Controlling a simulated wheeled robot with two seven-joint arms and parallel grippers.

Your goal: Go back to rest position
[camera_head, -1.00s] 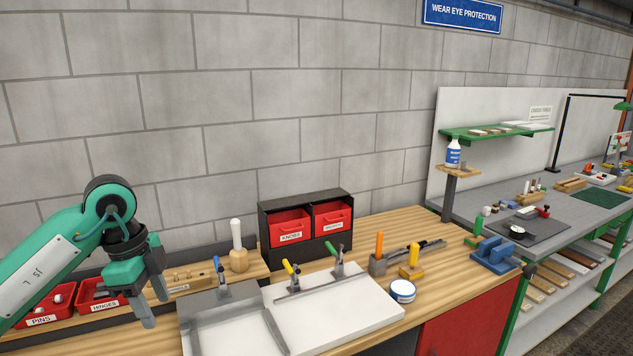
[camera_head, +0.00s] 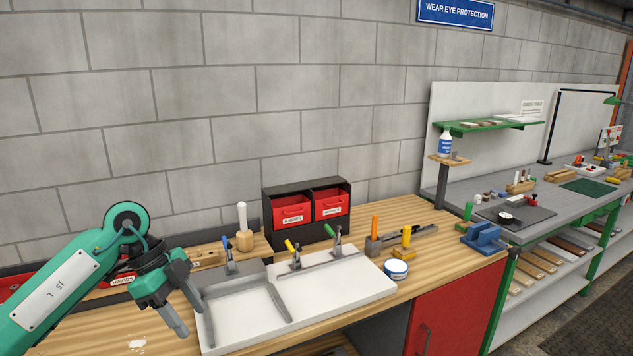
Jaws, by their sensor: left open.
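My left gripper (camera_head: 190,318) is at the lower left in the head view, at the end of my green arm. Its grey fingers point down and are apart, with nothing between them. It is near the left end of a white board (camera_head: 345,288) on the wooden bench (camera_head: 340,227). A grey frame piece (camera_head: 240,286) lies at the board's left part; I cannot tell whether a finger touches it. My right gripper is not in view.
Toggle clamps (camera_head: 293,253) stand along the board's back edge. Behind are a black rack with red drawers (camera_head: 331,203) and a mallet (camera_head: 244,240). A round tin (camera_head: 396,270) and a blue vise (camera_head: 483,238) are to the right. Red bins are partly behind my arm.

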